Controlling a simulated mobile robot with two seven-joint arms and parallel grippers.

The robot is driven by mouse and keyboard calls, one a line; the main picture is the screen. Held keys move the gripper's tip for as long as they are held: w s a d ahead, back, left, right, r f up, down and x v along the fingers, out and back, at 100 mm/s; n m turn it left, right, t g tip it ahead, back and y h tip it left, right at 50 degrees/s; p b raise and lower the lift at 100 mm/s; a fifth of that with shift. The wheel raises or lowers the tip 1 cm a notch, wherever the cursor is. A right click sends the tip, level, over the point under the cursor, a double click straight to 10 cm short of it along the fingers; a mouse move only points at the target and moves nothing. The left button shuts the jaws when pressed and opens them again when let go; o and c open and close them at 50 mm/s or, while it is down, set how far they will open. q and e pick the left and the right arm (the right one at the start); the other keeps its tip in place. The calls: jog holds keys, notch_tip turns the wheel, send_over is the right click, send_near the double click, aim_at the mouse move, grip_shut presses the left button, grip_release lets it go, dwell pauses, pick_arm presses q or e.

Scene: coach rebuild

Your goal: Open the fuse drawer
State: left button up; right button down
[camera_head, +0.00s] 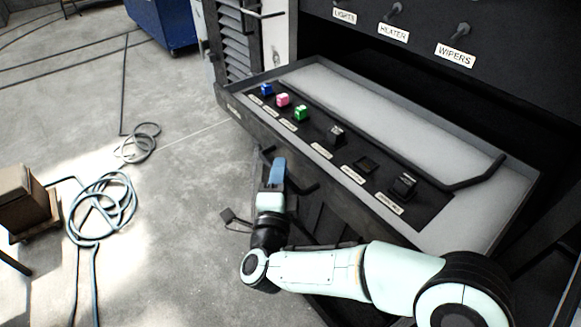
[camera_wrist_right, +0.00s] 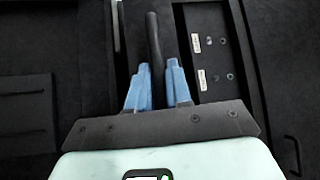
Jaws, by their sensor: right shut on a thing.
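The fuse drawer (camera_head: 400,100) stands out from the dark panel in the head view, its inside visible from above. A row of blue, pink and green fuses (camera_head: 283,100) and several black parts sit in it beside small labels. A dark bar handle (camera_head: 304,189) runs along its front face. My right gripper (camera_head: 277,172) is at this handle, its blue fingers shut on it. In the right wrist view the dark handle bar (camera_wrist_right: 153,45) passes between the two blue fingers (camera_wrist_right: 158,85). My left gripper is in neither view.
Switches labelled LIGHTS, HEATER and WIPERS (camera_head: 455,55) are on the panel above the drawer. Coiled hoses (camera_head: 102,208) and a cardboard box (camera_head: 25,195) are on the floor at left. A blue bin (camera_head: 165,22) stands at the back. Floor left of the drawer is mostly clear.

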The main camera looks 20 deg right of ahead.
jog(key=shift+a, duration=0.15)
jog(key=c, duration=1.2)
grip_release()
jog(key=shift+o, duration=0.2)
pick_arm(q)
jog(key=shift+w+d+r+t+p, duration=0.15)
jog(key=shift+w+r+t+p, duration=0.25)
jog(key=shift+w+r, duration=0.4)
pick_arm(e)
jog(key=v, duration=1.3)
jog(key=shift+s, duration=0.25)
